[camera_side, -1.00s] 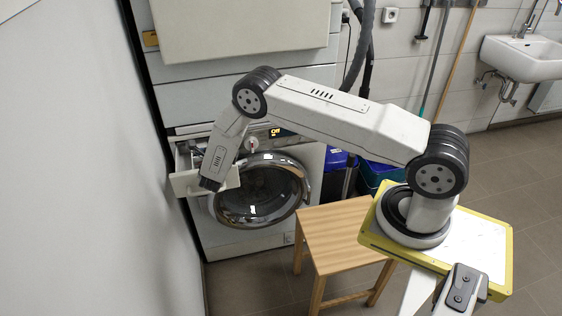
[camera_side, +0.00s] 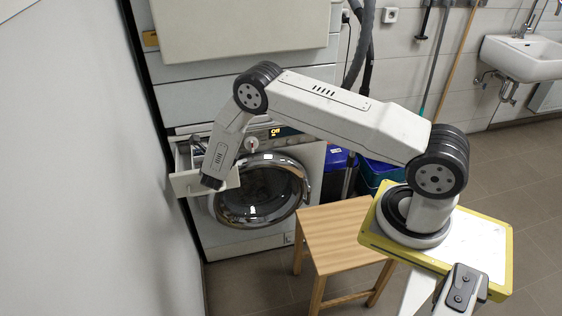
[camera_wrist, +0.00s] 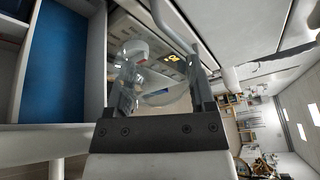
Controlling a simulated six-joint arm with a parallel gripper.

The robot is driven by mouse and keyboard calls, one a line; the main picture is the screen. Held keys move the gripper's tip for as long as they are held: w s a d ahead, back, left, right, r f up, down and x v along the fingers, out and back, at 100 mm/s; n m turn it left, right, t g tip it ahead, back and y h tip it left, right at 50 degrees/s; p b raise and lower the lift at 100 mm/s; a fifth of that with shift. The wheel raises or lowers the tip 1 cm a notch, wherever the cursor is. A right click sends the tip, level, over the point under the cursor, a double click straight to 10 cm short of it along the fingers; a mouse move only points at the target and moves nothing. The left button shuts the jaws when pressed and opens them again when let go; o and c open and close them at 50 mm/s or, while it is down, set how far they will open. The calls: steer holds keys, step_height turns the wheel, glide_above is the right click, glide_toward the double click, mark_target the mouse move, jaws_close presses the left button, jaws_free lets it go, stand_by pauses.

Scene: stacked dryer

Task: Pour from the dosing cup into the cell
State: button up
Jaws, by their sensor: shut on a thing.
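My gripper (camera_wrist: 162,88) is shut on the clear dosing cup (camera_wrist: 165,97), which sits between its two dark fingers in the wrist view. Its contents are hard to make out. The open dispenser drawer (camera_wrist: 98,75) is at the left of that view, beside the cup. One cell (camera_wrist: 55,65) has a blue floor; parts of other cells show at the left edge. In the side view the drawer (camera_side: 186,183) stands out from the washing machine, and my wrist hides much of it and the cup. I cannot tell whether anything is flowing.
The washing machine's round door (camera_side: 262,190) is shut below the drawer. Its panel display (camera_side: 275,132) is lit. A grey wall (camera_side: 80,170) stands close on the left. A wooden stool (camera_side: 335,235) stands in front of the machine, to the right.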

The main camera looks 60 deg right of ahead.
stand_by(0.4)
steer(key=shift+r+m+y, duration=0.2)
steer(key=shift+m+y, duration=0.2)
steer(key=shift+m, duration=0.5)
steer(key=shift+m+t+y, duration=0.3)
steer(key=shift+m+y, duration=0.3)
steer(key=shift+m, duration=0.3)
steer(key=shift+f, duration=0.1)
steer(key=shift+w+a+f+m+y, duration=0.15)
steer(key=shift+f+m+y, duration=0.2)
steer(key=shift+m, duration=0.55)
steer(key=shift+t+y, duration=0.25)
steer(key=shift+t, duration=0.05)
